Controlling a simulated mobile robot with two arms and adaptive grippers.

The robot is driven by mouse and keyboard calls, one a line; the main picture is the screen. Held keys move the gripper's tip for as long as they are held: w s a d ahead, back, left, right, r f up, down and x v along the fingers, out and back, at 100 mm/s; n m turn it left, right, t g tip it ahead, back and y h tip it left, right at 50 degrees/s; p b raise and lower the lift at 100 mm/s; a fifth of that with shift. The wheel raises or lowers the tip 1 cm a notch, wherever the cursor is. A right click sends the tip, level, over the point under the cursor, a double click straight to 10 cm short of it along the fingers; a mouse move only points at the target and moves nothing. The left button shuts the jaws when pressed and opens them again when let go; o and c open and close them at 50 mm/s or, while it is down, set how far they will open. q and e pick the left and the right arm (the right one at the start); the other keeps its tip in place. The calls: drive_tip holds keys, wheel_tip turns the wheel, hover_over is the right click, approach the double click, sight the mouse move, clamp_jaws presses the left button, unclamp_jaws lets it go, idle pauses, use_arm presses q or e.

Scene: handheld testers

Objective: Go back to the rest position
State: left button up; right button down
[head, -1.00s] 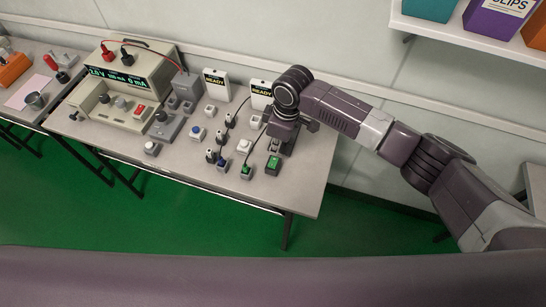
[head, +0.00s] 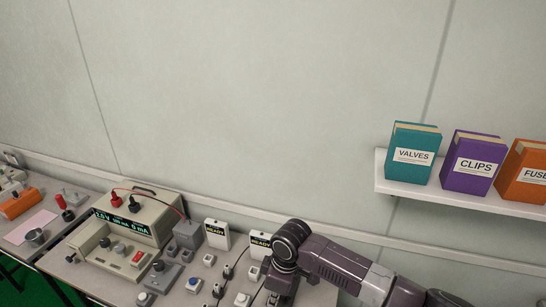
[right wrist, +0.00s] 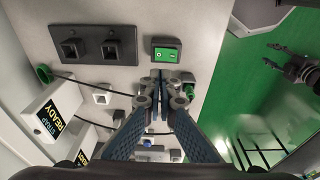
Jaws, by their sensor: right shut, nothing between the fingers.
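My right arm comes in from the lower right in the head view, its dark wrist (head: 290,245) over the right part of the bench. Its fingers are hidden there. In the right wrist view my right gripper (right wrist: 161,80) is shut and empty, its blue-grey fingers together over the bench near the green rocker switch (right wrist: 167,53). A dark gripper that looks like my left one (right wrist: 268,55) shows at the right edge of that view, over the green floor, its fingers apart. My left arm is not in the head view.
A bench power supply (head: 125,235) stands left on the bench, with small switches and testers marked READY (head: 217,235) beside it. A wall shelf (head: 450,198) at right holds teal, purple and orange boxes. A dark double socket plate (right wrist: 92,47) lies near my right gripper.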

drive_tip(key=s+a+f+m+y, duration=0.1)
drive_tip(key=s+a+m+y, duration=0.3)
drive_tip(key=s, duration=0.8)
drive_tip(key=s+d+r+m+t+h, duration=0.1)
drive_tip(key=s+d+m+h, duration=0.15)
drive_tip(key=s+d, duration=0.4)
drive_tip(key=s+d+m+t+h, duration=0.1)
drive_tip(key=s+d+m, duration=0.2)
drive_tip(key=d, duration=0.7)
drive_tip(key=s+d+r+m+t+h, duration=0.1)
drive_tip(key=s+d+m+h, duration=0.2)
drive_tip(key=d, duration=0.5)
drive_tip(key=s+f+g+b, duration=0.1)
drive_tip(key=s+f+b, duration=0.2)
drive_tip(key=f, duration=2.6)
drive_tip(key=s+d+f+g+b, duration=0.1)
drive_tip(key=s+d+f+b, duration=0.1)
drive_tip(key=s+f, duration=1.5)
drive_tip(key=shift+s+d+f+g+y, duration=0.15)
drive_tip(key=shift+d+f+g+y, duration=0.25)
drive_tip(key=shift+f, duration=0.3)
